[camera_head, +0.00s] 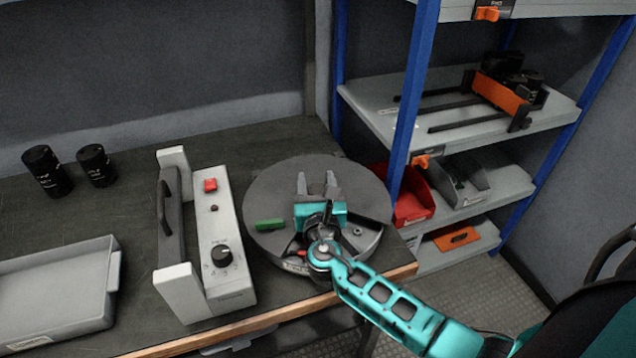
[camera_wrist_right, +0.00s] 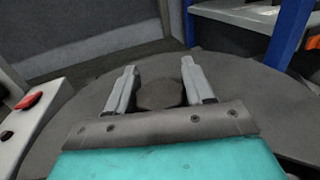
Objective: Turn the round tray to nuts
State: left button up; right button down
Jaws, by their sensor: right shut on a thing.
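The round tray (camera_head: 280,190) is a dark grey disc on the bench, left of the blue shelf post. Its front has an open part, partly hidden by my right gripper and arm. A small nut-like part (camera_head: 357,231) lies in the opening, and a bit of red shows left of my wrist. A green piece (camera_head: 270,225) is at the tray's left front. My right gripper (camera_head: 317,183) is above the tray, its fingers on either side of a dark round knob (camera_wrist_right: 160,94) and shut on it. The disc (camera_wrist_right: 235,75) also fills the right wrist view. My left gripper is out of view.
A white device (camera_head: 224,245) with a red button and black dial stands close left of the tray. A grey bin (camera_head: 60,290) and two black cylinders (camera_head: 44,170) (camera_head: 97,164) are further left. A blue-post shelf with a red bin (camera_head: 412,207) is close right.

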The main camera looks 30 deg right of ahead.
jog(key=c, duration=0.5)
grip_release()
jog(key=v, duration=1.3)
jog(key=shift+c, duration=0.3)
